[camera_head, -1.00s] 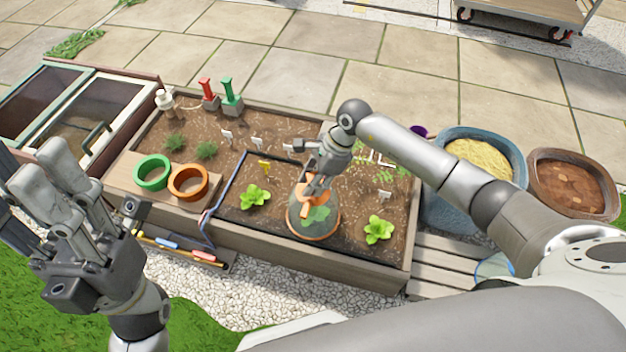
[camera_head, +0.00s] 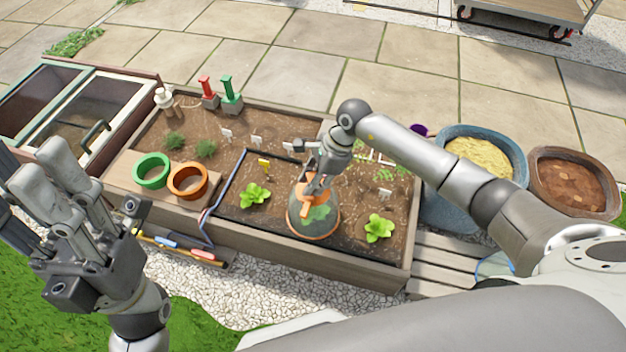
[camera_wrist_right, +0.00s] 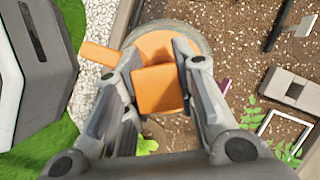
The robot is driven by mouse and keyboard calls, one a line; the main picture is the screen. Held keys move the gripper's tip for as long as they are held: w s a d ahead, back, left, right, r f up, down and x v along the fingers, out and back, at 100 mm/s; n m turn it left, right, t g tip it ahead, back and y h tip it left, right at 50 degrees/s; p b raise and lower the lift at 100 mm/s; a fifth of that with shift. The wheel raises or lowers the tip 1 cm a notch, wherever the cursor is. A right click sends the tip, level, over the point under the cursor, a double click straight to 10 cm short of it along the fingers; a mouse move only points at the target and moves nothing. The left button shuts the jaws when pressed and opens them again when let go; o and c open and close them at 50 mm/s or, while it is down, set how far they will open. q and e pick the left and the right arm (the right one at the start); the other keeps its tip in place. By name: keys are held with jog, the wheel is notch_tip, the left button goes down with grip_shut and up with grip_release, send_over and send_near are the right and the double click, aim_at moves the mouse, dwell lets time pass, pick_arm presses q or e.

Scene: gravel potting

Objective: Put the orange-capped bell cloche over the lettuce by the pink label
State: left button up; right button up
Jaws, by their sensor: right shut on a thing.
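The bell cloche (camera_head: 302,222), clear with an orange cap and orange rim, stands in the bed around the middle lettuce (camera_head: 317,213), which shows through its wall. My right gripper (camera_head: 312,188) is shut on the cloche's orange cap. In the right wrist view the orange cap (camera_wrist_right: 155,90) sits between the two fingers. A small pink piece (camera_wrist_right: 224,86), perhaps the label, shows beside the right finger there; in the head view my gripper hides that spot. My left gripper (camera_head: 55,180) is open and empty at the left, outside the bed.
A lettuce (camera_head: 254,195) by a yellow label (camera_head: 264,164) is left of the cloche, and another lettuce (camera_head: 379,229) is right of it. A blue tub (camera_head: 453,205) stands at the right.

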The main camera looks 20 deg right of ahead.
jog(key=shift+f, duration=0.1)
jog(key=o, duration=0.8)
jog(key=shift+o, duration=0.5)
